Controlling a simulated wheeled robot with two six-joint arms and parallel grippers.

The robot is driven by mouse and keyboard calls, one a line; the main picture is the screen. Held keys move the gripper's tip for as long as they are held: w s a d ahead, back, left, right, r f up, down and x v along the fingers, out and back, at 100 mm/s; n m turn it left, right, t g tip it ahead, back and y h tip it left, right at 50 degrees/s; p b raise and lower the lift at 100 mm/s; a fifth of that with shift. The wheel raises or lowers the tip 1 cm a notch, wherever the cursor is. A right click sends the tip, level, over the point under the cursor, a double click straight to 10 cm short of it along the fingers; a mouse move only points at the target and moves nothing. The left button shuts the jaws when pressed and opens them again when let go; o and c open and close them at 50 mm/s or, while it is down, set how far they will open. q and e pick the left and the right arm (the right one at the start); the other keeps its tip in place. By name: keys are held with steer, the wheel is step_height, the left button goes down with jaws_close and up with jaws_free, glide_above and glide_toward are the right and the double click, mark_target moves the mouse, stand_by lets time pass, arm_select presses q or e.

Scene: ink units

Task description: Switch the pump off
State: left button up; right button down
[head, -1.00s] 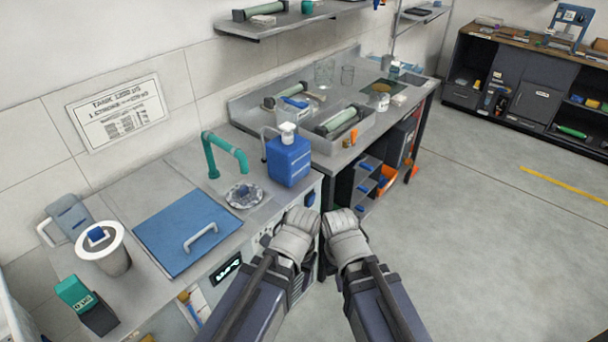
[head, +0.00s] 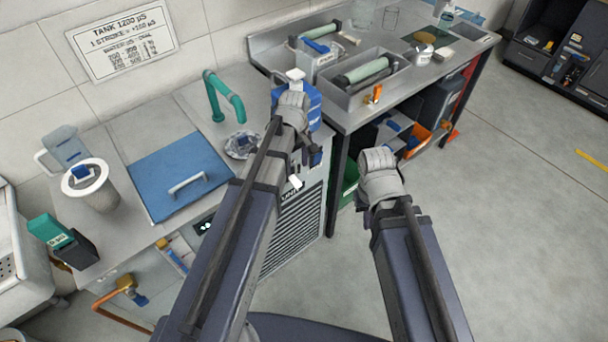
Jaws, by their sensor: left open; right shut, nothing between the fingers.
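A grey cabinet unit with a louvred front (head: 292,230) stands under the counter, with a small dark lit display (head: 203,226) to its left. I cannot tell which part of it is the pump's switch; my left arm hides much of the front. A small white piece (head: 296,182) shows beside that arm. My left gripper (head: 292,106) is open, in front of the blue bottle (head: 314,108) in the picture; contact cannot be told. My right gripper (head: 379,165) is shut and empty over the floor, right of the cabinet.
A blue lid with a handle (head: 180,170), a teal tap (head: 222,98) and a white-rimmed container (head: 90,185) are on the counter. A grey tray (head: 365,90) sits on the bench behind. A copper pipe (head: 120,292) is low left.

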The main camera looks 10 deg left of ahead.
mark_target(297, 183)
arm_select(q)
steer(key=shift+f+b, duration=3.95)
steer(key=shift+c, duration=0.4)
jaws_close()
